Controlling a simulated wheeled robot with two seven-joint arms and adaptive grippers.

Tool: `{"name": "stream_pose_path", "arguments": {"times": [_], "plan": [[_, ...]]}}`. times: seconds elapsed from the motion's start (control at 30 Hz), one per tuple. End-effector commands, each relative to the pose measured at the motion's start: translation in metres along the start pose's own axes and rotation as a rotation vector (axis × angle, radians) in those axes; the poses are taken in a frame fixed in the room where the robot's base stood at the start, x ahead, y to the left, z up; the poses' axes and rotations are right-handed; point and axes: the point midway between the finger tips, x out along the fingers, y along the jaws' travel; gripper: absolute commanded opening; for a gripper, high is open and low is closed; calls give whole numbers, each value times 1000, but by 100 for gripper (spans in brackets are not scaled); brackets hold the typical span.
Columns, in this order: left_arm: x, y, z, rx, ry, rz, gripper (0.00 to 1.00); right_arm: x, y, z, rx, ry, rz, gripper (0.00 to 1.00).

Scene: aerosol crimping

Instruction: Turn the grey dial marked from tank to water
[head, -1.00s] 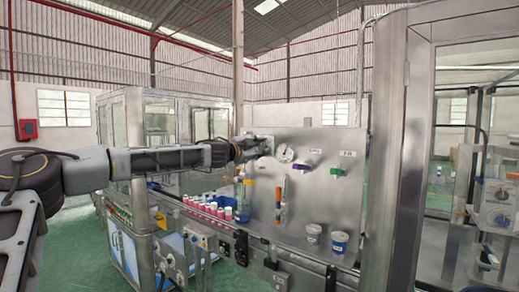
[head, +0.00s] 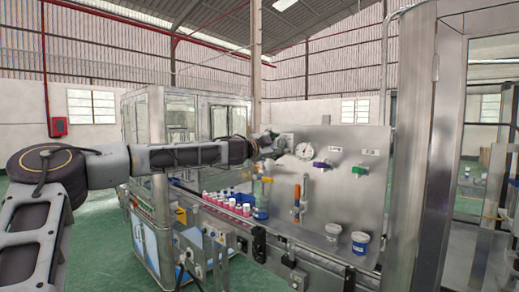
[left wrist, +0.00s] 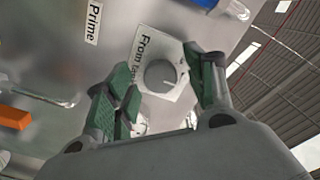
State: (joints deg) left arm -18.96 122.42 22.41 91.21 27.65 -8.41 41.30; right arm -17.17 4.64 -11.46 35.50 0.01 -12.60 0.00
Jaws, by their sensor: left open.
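The grey dial (left wrist: 160,75) is a round knob on a white plate marked "From tank" in the left wrist view. A pale mark shows at the right of the knob, near its rim. My left gripper (left wrist: 160,95) is open, with one green-padded finger to the left of the dial and one to the right. The fingers look apart from the knob; their depth is hard to tell. In the head view my left gripper (head: 270,146) is at the upper left of the steel panel (head: 340,195) and largely hides the dial. My right gripper is not in view.
A "Prime" label (left wrist: 94,22) and an orange part (left wrist: 14,117) lie left of the dial. The panel carries a gauge (head: 304,151), a purple valve (head: 321,164) and a green valve (head: 359,170). Pink bottles (head: 228,202) stand on the line below. Two tubs (head: 360,241) stand lower right.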

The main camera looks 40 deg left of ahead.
Motion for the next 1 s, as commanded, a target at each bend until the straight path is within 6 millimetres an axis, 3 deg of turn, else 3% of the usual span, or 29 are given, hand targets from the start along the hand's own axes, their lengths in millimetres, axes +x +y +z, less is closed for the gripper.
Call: {"name": "stream_pose_path", "arguments": {"times": [1.0], "plan": [[-50,1,0,-2,2,0,54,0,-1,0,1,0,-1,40]]}}
